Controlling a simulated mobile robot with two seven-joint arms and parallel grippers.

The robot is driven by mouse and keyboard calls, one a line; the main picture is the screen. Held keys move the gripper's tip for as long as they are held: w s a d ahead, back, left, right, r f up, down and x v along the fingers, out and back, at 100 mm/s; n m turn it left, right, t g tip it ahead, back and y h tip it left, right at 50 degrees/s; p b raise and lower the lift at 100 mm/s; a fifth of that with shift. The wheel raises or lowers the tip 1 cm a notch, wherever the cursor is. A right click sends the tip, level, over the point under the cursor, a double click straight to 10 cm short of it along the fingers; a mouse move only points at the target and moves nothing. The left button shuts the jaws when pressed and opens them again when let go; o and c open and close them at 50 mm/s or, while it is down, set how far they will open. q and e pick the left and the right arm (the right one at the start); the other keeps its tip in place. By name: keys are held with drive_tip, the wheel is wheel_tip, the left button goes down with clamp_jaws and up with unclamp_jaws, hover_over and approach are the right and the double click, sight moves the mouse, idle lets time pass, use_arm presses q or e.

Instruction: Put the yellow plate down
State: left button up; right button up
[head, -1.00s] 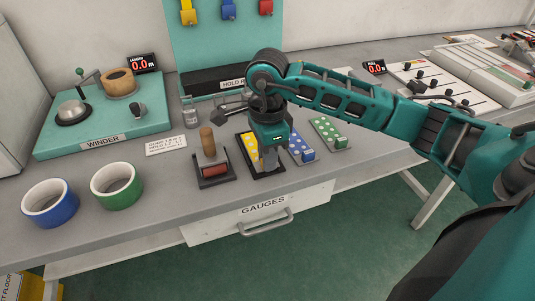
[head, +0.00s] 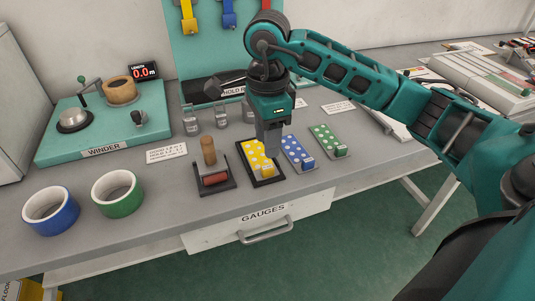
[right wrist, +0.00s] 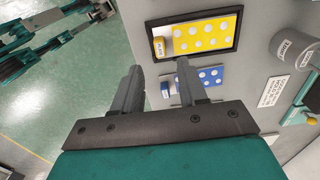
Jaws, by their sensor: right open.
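The yellow plate (head: 253,153), with white dots and a small yellow block at its near end, lies flat in a black-rimmed tray (head: 279,178) on the bench. It also shows in the right wrist view (right wrist: 205,36), flat inside the black rim. My right gripper (head: 272,158) is open and empty, above the tray's right side. In the right wrist view its two fingers (right wrist: 160,74) stand apart, with the plate beyond them and not between them. My left gripper is not in view.
A blue dotted plate (head: 297,150) and a green one (head: 327,139) lie to the right. A roller with a wooden handle (head: 212,172) stands to the left. Blue (head: 50,222) and green (head: 130,205) tape rolls stand front left. The drawer (head: 260,228) is below.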

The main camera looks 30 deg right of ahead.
drive_tip(key=shift+r, duration=2.4)
